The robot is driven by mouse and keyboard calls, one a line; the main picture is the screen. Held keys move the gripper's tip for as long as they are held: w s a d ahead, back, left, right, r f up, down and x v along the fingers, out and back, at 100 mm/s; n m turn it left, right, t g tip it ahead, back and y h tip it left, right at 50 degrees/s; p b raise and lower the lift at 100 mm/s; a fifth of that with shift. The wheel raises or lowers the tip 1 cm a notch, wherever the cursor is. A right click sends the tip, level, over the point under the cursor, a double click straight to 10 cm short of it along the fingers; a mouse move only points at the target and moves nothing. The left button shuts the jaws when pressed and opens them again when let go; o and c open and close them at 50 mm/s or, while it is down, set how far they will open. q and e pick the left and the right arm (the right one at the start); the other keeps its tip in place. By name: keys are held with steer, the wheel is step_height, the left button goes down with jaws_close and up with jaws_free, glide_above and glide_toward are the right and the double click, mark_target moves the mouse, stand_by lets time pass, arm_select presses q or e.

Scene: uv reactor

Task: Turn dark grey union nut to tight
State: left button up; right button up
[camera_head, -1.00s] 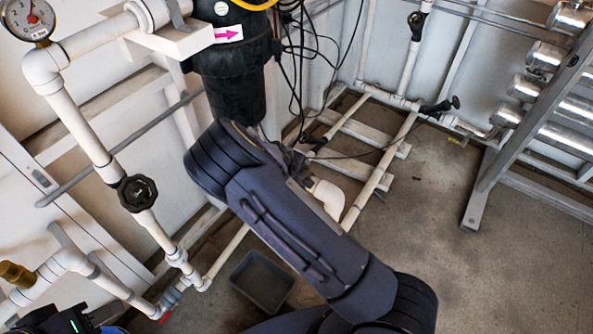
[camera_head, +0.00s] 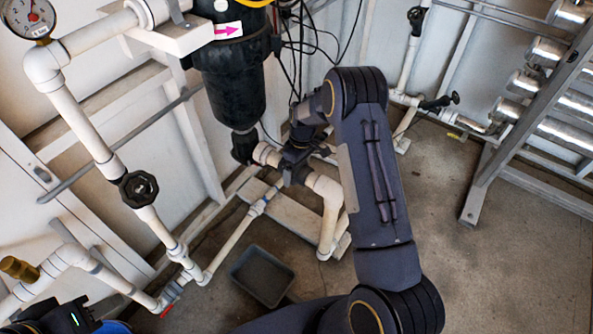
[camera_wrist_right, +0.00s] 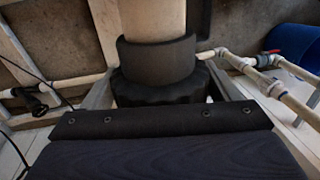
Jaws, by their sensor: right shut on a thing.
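The dark grey union nut (camera_wrist_right: 160,92) has a ribbed rim and sits around a pale pipe (camera_wrist_right: 152,18), below a smooth dark collar (camera_wrist_right: 157,60), in the right wrist view. My right gripper (camera_wrist_right: 163,98) is shut on the nut, with one finger on each side. In the head view my right gripper (camera_head: 297,165) is at the white pipe below the black filter housing (camera_head: 232,85). There the gripper mostly hides the nut. I cannot tell how tight the nut is. My left gripper is not in view.
A white elbow pipe (camera_head: 328,215) stands right of my gripper. Black cables (camera_head: 300,50) hang behind it. A grey tray (camera_head: 262,276) lies on the floor. A steel rack (camera_head: 515,125) stands at right. The floor between is clear.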

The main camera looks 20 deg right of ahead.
steer(key=shift+d, duration=0.15)
stand_by(0.3)
steer(key=o, duration=0.9)
steer(key=r, duration=0.2)
steer(key=d+r, duration=0.1)
steer(key=r, duration=0.2)
steer(key=r+p, duration=0.1)
steer(key=r, duration=0.1)
steer(key=shift+w+d+r, duration=0.25)
steer(key=shift+w+r, duration=0.1)
steer(key=shift+r, duration=0.05)
